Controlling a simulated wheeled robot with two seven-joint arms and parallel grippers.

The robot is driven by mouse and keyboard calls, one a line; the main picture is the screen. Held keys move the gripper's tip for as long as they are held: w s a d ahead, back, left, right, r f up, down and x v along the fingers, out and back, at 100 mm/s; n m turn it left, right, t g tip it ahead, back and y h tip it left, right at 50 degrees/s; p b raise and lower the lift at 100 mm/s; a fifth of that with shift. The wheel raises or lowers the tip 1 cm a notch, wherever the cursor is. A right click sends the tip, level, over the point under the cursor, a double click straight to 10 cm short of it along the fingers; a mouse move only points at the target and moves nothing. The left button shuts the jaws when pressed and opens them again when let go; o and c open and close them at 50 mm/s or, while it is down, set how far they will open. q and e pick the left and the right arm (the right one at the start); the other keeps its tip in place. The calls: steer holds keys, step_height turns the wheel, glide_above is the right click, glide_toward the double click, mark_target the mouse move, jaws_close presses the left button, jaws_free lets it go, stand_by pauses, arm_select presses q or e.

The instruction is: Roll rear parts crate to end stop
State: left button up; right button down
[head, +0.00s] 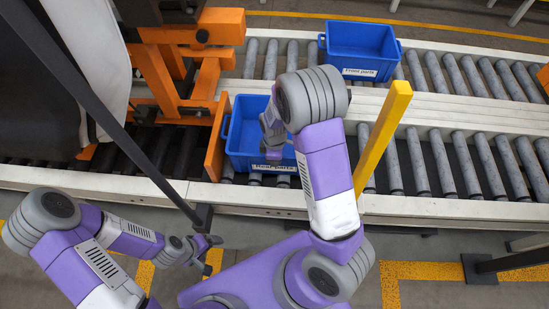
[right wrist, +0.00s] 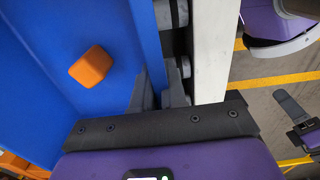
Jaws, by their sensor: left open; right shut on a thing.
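The blue rear parts crate (head: 236,137), labelled on its front, sits on the near roller lane. Its left end is close beside an upright orange plate (head: 214,143), apparently the end stop; I cannot tell if they touch. My right gripper (head: 273,150) reaches down at the crate's near side, partly hidden by my arm. In the right wrist view its fingers (right wrist: 160,88) are shut on the crate's blue wall (right wrist: 115,25). An orange block (right wrist: 91,66) lies inside the crate. My left gripper (head: 212,243) is open and empty, in front of the conveyor.
The blue front parts crate (head: 361,46) stands on the far lane. A yellow post (head: 383,137) rises right of my right arm. An orange machine (head: 172,60) and a dark slanting bar (head: 110,120) are at the left. Rollers to the right (head: 470,165) are bare.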

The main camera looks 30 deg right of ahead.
stand_by(0.4)
steer(key=shift+s+a, duration=0.4)
steer(key=shift+s, duration=0.3)
steer(key=c, duration=1.1)
jaws_free()
steer(key=shift+w, duration=0.1)
step_height(320, 180, up, 8)
steer(key=p, duration=0.2)
steer(key=shift+f+p, duration=0.2)
steer(key=shift+p, duration=0.15)
